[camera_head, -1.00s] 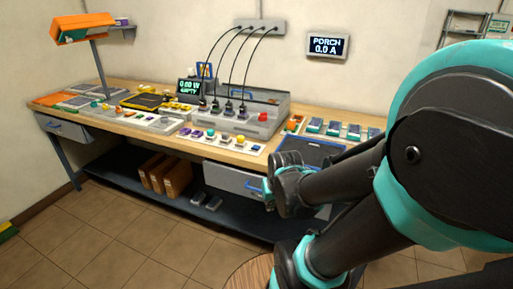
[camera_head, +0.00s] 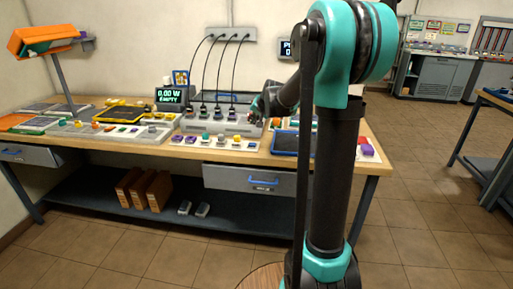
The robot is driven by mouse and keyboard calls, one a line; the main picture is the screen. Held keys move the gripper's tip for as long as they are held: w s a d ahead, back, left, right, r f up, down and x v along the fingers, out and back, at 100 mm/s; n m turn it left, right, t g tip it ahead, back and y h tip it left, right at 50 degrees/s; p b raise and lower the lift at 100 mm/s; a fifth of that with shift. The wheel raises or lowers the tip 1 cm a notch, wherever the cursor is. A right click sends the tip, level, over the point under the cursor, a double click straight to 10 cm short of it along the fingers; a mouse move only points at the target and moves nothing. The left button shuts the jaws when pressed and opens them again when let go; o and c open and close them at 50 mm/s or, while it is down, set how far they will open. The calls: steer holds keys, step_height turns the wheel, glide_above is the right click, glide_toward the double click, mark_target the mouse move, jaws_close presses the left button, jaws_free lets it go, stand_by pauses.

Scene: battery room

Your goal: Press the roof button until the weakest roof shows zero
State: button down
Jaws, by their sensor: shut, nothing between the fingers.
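My gripper (camera_head: 256,112) is shut and small in view, at the right end of the grey charging unit (camera_head: 222,127) on the workbench. It covers the place of the unit's red button, and I cannot tell whether it touches it. The black display (camera_head: 169,95) on the bench reads "0.00 W EMPTY". The wall display (camera_head: 285,48) is mostly hidden behind my arm; only "P" and part of a letter show. No label naming a roof button can be read.
Small coloured parts, among them a yellow one (camera_head: 237,139), line the bench's front edge. A blue tray (camera_head: 289,143) lies to the right. Black cables (camera_head: 205,70) hang from a wall socket strip into the unit. An orange lamp (camera_head: 42,40) stands at left. Floor in front is clear.

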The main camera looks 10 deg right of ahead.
mark_target(253, 144)
steer(key=shift+w+d+r, duration=0.2)
steer(key=shift+w, duration=0.2)
steer(key=shift+f, duration=4.4)
steer(key=shift+f, duration=0.1)
steer(key=shift+f, duration=0.3)
steer(key=shift+f, duration=0.4)
steer(key=shift+r, duration=0.8)
steer(key=shift+r, duration=0.1)
